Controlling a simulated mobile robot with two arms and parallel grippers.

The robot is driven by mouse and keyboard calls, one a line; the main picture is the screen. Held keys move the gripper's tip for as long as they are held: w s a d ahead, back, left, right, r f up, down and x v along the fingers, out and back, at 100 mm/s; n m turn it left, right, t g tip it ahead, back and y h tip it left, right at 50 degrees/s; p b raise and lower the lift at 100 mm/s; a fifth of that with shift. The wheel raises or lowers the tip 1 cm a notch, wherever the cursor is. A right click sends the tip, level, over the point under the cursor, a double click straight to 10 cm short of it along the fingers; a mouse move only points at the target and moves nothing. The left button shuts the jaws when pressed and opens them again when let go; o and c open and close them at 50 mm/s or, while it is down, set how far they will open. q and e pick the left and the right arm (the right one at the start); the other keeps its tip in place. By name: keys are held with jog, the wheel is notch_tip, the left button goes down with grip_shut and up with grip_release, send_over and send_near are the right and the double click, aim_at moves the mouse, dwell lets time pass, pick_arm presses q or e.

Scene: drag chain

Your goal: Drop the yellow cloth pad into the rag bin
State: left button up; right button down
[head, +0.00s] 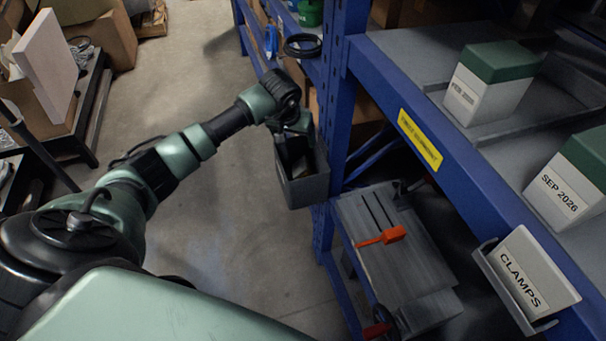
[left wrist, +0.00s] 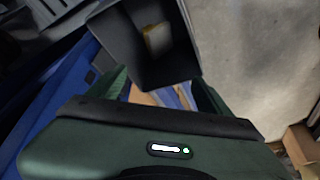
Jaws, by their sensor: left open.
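The rag bin (head: 306,190) is a dark grey open box at the blue rack post in the head view. It also shows at the top of the left wrist view (left wrist: 185,68). The yellow cloth pad (left wrist: 157,39) lies inside the bin, against its dark inner surface, in the left wrist view. My left gripper (head: 293,130) is at the bin's mouth in the head view. Its green fingers are apart in the left wrist view (left wrist: 162,92), with no pad between them. The arm and gripper hide part of the bin's inside in the head view. My right gripper is out of view.
A blue rack (head: 455,165) stands at the right with white, green-lidded boxes (head: 490,82) and a CLAMPS card (head: 525,277). A grey vise-like machine with an orange handle (head: 392,235) sits below. Cardboard boxes (head: 100,40) stand at the left. The floor between is clear.

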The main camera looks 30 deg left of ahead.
pick_arm(q)
jog(key=v, duration=0.7)
jog(key=shift+r+b, duration=0.35)
jog(key=shift+b, duration=0.05)
jog(key=shift+s+d+f, duration=0.1)
jog(key=shift+s, duration=0.15)
